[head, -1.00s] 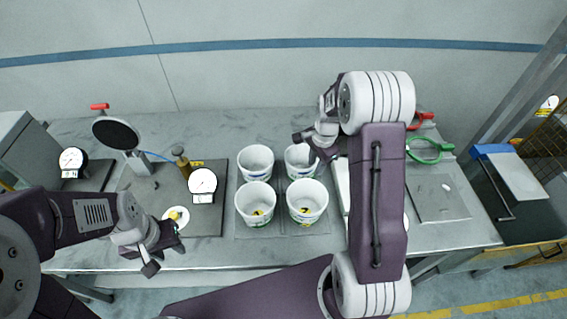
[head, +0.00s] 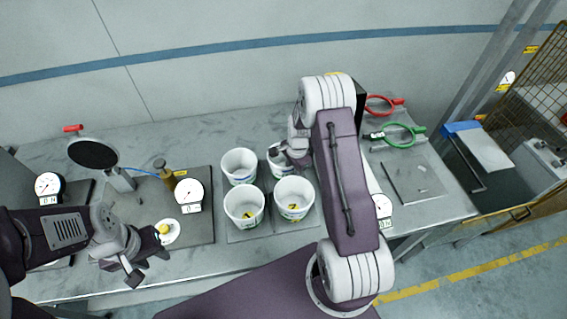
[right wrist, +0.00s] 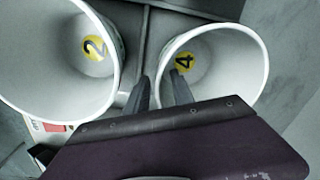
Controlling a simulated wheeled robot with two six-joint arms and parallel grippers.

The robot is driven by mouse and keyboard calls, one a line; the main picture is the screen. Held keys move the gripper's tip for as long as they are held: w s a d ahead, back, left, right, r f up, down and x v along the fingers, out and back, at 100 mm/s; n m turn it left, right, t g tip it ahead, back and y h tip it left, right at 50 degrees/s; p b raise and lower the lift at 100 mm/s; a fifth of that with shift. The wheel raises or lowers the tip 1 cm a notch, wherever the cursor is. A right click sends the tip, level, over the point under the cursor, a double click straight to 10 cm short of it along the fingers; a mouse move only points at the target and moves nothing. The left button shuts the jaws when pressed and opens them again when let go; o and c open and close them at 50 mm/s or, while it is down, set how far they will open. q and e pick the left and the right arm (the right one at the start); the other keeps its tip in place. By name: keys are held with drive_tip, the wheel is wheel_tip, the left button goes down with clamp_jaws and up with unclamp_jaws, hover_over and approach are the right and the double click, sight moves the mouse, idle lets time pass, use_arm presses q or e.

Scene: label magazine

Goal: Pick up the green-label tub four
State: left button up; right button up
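A white tub with a yellow number 4 disc inside its base (right wrist: 183,62) is at the right of the right wrist view. In the head view I take it to be the back right tub (head: 274,168), partly covered by my arm; its label colour is not clear. My right gripper (right wrist: 160,92) is open, with one finger inside tub four and the other outside its near rim, in the gap beside tub two (right wrist: 70,50). It also shows in the head view (head: 284,155). My left gripper (head: 146,262) is open and empty at the bench's front left.
Other white tubs stand close by at back left (head: 238,163), front left (head: 244,207) and front right (head: 294,198). Red and green-handled tools (head: 398,134) lie right.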

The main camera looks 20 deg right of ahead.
drive_tip(key=shift+d+f, duration=0.15)
drive_tip(key=shift+f, duration=0.6)
clamp_jaws()
wheel_tip(320, 180, up, 9)
drive_tip(key=shift+r+b, duration=0.15)
drive_tip(key=shift+b, duration=0.8)
drive_tip(key=shift+r, duration=0.45)
